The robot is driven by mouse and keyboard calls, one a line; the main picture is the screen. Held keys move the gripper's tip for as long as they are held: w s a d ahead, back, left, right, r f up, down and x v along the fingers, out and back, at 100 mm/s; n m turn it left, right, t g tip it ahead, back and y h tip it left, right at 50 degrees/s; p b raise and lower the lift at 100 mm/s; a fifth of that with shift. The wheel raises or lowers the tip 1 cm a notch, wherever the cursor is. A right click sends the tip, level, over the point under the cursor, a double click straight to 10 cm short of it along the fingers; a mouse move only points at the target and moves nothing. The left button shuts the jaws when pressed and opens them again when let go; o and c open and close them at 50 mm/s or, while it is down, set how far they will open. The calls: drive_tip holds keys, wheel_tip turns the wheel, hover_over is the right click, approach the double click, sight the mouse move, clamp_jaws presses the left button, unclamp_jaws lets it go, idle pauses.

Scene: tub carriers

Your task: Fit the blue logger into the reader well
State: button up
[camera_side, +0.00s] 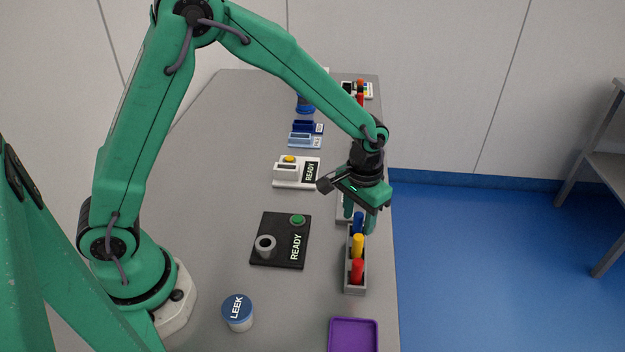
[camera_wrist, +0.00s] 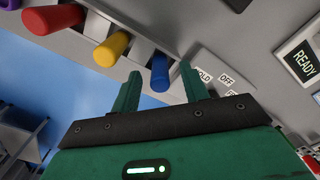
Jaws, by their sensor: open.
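The blue logger (camera_side: 358,222) stands in the far slot of a grey rack (camera_side: 347,278), behind a yellow and a red one. It also shows in the wrist view (camera_wrist: 160,73). My gripper (camera_side: 359,222) is open and empty at the rack's far end. In the wrist view its two fingers (camera_wrist: 160,80) appear on either side of the blue logger; I cannot tell whether they touch it. The reader is a black plate (camera_side: 270,227) marked READY, left of the rack. It has a grey ring-shaped well (camera_side: 265,246) with a dark opening and a green button (camera_side: 298,220).
The yellow logger (camera_side: 358,245) and red logger (camera_side: 357,271) stand close in line. A purple tray (camera_side: 353,335) and a LEEK tub (camera_side: 238,312) are in front. A white READY device (camera_side: 290,182) and blue items (camera_side: 305,135) lie farther back.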

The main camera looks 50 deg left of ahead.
drive_tip(key=shift+f, duration=0.6)
clamp_jaws()
